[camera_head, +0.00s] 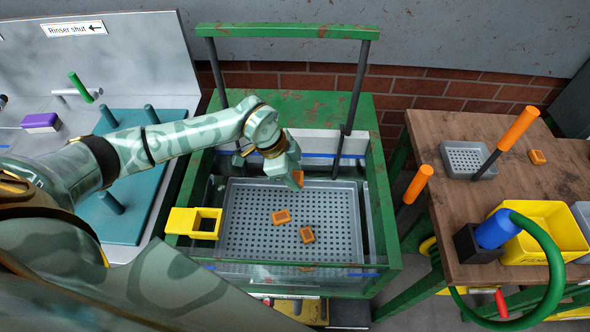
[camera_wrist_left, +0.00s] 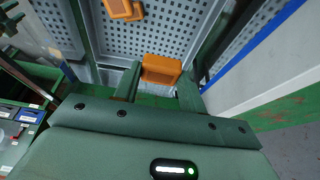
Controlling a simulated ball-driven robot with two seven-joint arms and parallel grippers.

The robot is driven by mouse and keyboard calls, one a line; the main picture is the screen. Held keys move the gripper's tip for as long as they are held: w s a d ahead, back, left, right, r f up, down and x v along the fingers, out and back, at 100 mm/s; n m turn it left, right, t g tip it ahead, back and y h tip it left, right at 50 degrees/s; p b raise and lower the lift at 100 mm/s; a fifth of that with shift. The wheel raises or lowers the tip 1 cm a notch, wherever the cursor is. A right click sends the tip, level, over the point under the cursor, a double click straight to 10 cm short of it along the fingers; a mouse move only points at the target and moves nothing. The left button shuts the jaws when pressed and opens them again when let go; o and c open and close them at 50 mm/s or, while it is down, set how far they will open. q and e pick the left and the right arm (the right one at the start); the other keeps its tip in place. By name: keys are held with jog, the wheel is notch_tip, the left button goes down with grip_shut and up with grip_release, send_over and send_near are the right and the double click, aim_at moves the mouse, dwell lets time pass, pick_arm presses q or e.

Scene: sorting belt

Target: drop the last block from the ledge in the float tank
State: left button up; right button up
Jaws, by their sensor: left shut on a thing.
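In the left wrist view the same block (camera_wrist_left: 161,69) sits between the two fingertips. The tank is a green-framed box with clear walls and a grey perforated basket (camera_head: 250,243) inside. Two orange blocks, one (camera_head: 281,217) left of the other (camera_head: 307,235), are in the basket area. A yellow ledge (camera_head: 182,221) with square openings is on the tank's left rim; no block shows on it. My right gripper is out of view.
A green bar (camera_head: 290,31) on dark posts stands over the tank's back. A wooden table (camera_head: 440,125) at right holds a small grey tray (camera_head: 460,160), an orange block (camera_head: 537,157), a yellow bin (camera_head: 555,225) and orange-handled tools. A teal board with pegs (camera_head: 150,205) lies left.

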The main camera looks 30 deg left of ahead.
pick_arm(q)
jog(key=shift+f, duration=0.1)
jog(key=o, duration=1)
jog(key=shift+o, duration=0.2)
jog(key=p+v, duration=0.3)
jog(key=v, duration=1.3)
jog(key=shift+s+a, duration=0.1)
jog(key=shift+a, duration=0.05)
